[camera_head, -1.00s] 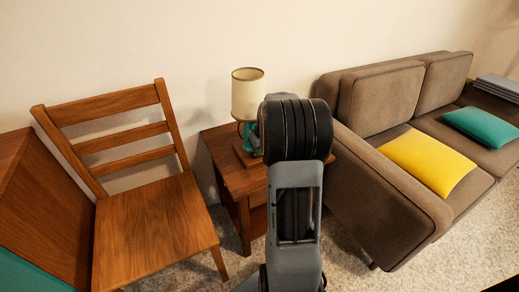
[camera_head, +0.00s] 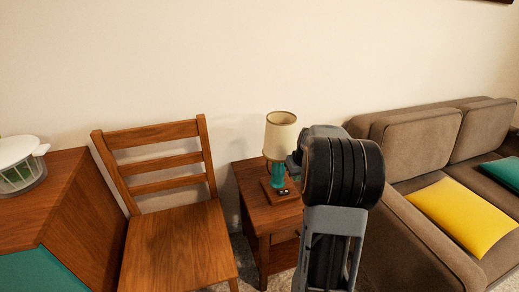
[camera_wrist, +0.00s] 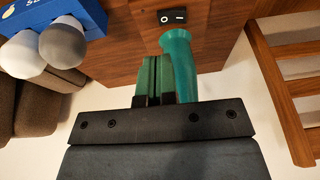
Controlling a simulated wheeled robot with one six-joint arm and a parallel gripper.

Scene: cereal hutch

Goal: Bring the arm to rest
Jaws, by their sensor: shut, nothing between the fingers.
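My arm rises in front of the side table in the head view, and its thick dark joint hides most of my gripper there. In the wrist view my gripper (camera_wrist: 156,78) is shut, its green fingers together and empty. The teal stem of the table lamp (camera_wrist: 178,50) is close beside and behind the fingers; I cannot tell if they touch. In the head view the lamp (camera_head: 280,135) stands upright with a cream shade on a wooden plinth, just left of my arm. A black rocker switch (camera_wrist: 172,17) shows on the wood in the wrist view.
The lamp stands on a wooden side table (camera_head: 250,190) between a wooden chair (camera_head: 180,245) and a brown sofa (camera_head: 420,140) with a yellow cushion (camera_head: 460,215). A blue box (camera_wrist: 75,12) and two bulbs (camera_wrist: 62,45) are near my gripper. A lidded container (camera_head: 20,165) tops the left cabinet.

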